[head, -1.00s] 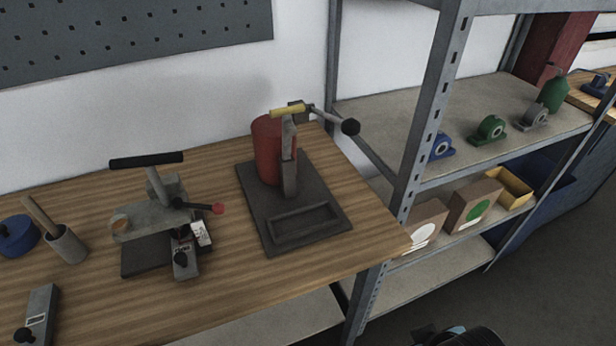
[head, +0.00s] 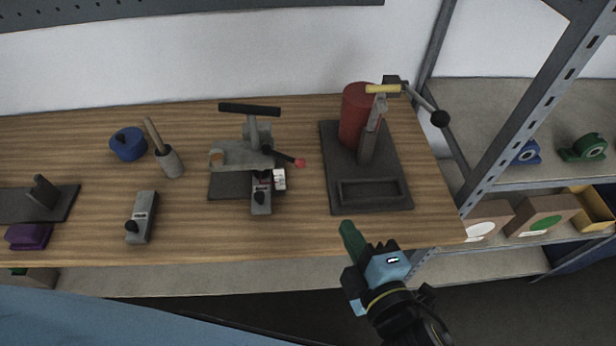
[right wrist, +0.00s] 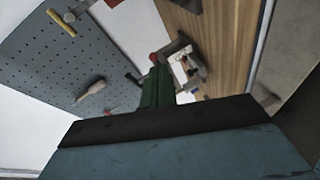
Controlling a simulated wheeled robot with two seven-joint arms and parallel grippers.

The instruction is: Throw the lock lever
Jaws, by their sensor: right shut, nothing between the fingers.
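A grey fixture (head: 240,153) with a black crossbar handle (head: 249,109) stands on a dark base on the bench. A short dark lever (head: 286,157) with a red ball tip (head: 300,163) sticks out from it to the right. A small white tag (head: 279,179) hangs below the lever. A red ball (right wrist: 153,57) shows just beyond my fingertips in the right wrist view. My right gripper (head: 350,236) has green fingers, is shut and empty, and is at the bench's front edge, apart from the fixture. My left gripper is not in view.
A press with a red cylinder (head: 356,118) and a black-knobbed arm (head: 440,118) stands right of the fixture. Metal shelving (head: 505,140) borders the right. Bare bench lies before the fixture.

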